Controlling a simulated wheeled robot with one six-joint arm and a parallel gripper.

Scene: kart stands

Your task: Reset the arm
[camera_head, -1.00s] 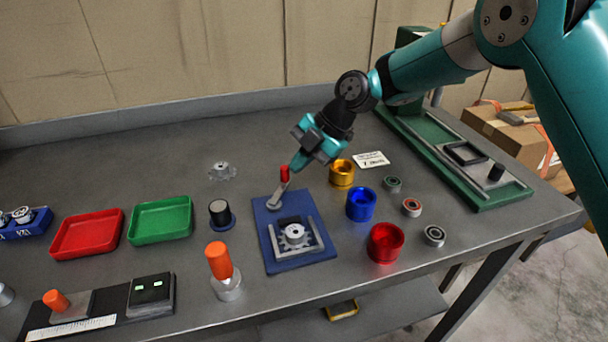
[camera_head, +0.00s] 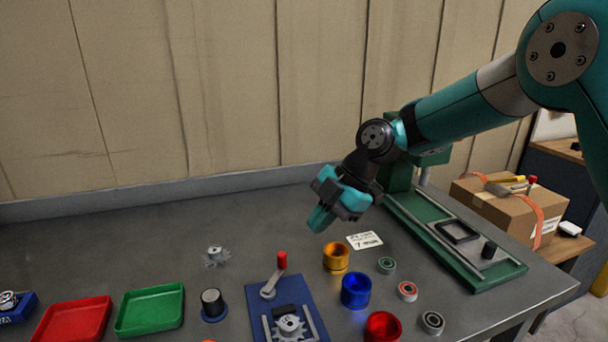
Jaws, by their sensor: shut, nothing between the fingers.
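My gripper (camera_head: 320,220) hangs above the back middle of the grey workbench (camera_head: 130,240), fingers pointing down and to the left. It is shut and empty. The arm reaches in from the upper right. Below the gripper and to its left is a blue fixture (camera_head: 262,303) with a gear and a lever with a red knob (camera_head: 282,260). The gripper is apart from the knob. The fixture's lower part is cut off by the picture's bottom edge.
Gold (camera_head: 336,257), blue (camera_head: 356,290) and red (camera_head: 382,327) cups stand right of the fixture, with several bearings beside them. A green press-like stand (camera_head: 490,272) is at right. Green (camera_head: 150,310) and red (camera_head: 75,320) trays lie at left. The bench's back left is clear.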

